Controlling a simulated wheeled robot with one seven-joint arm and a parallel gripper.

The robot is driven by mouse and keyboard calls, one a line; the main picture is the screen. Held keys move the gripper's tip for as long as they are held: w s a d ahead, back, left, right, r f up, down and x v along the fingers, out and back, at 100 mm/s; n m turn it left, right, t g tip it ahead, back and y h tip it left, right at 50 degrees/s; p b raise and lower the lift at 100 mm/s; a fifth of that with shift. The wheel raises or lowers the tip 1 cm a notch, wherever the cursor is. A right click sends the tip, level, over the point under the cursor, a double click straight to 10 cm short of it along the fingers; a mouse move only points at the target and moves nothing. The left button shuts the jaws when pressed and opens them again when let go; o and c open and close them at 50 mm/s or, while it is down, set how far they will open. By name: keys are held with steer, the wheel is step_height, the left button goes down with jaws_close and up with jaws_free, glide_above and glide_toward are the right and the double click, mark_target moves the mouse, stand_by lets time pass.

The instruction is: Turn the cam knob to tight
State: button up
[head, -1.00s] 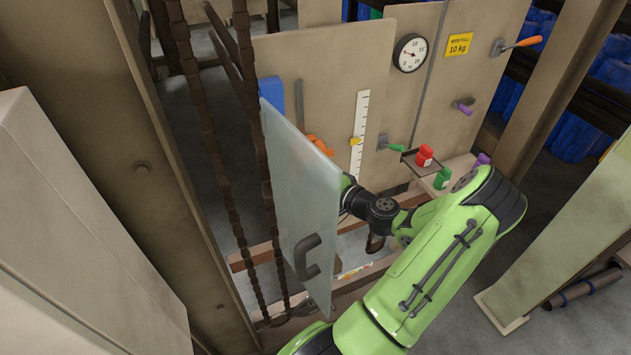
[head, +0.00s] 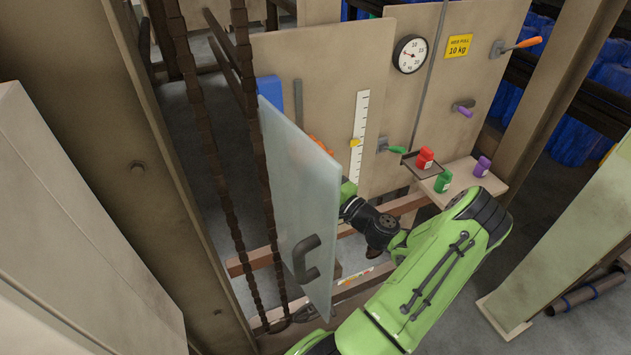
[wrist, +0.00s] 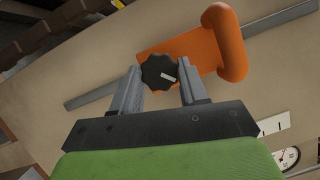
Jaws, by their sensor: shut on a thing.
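The cam knob (wrist: 160,72) is a black scalloped knob with a white pointer mark, seen in the wrist view on an orange body (wrist: 205,45). My gripper (wrist: 163,80) has its two fingers around the knob, one on each side. The left finger lies against the knob; a small gap seems to show at the right finger, so contact there is hard to judge. In the head view a bit of the orange body (head: 319,145) shows behind the translucent panel (head: 300,190); the knob and my fingers are hidden there.
The translucent panel with a dark handle (head: 306,258) stands close left of my arm. Rusty chains (head: 262,180) hang beside it. A shelf (head: 460,182) with green and purple tins, a red tin (head: 425,158) on a tray, and a dial gauge (head: 410,54) are to the right.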

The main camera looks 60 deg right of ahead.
stand_by(0.4)
steer(key=o, duration=1.1)
steer(key=shift+c, duration=0.2)
steer(key=s+a+f+b, duration=0.1)
steer(key=s+a+b, duration=0.1)
steer(key=s, duration=1.3)
steer(key=shift+s+a+f, duration=0.2)
steer(key=shift+s+a, duration=0.05)
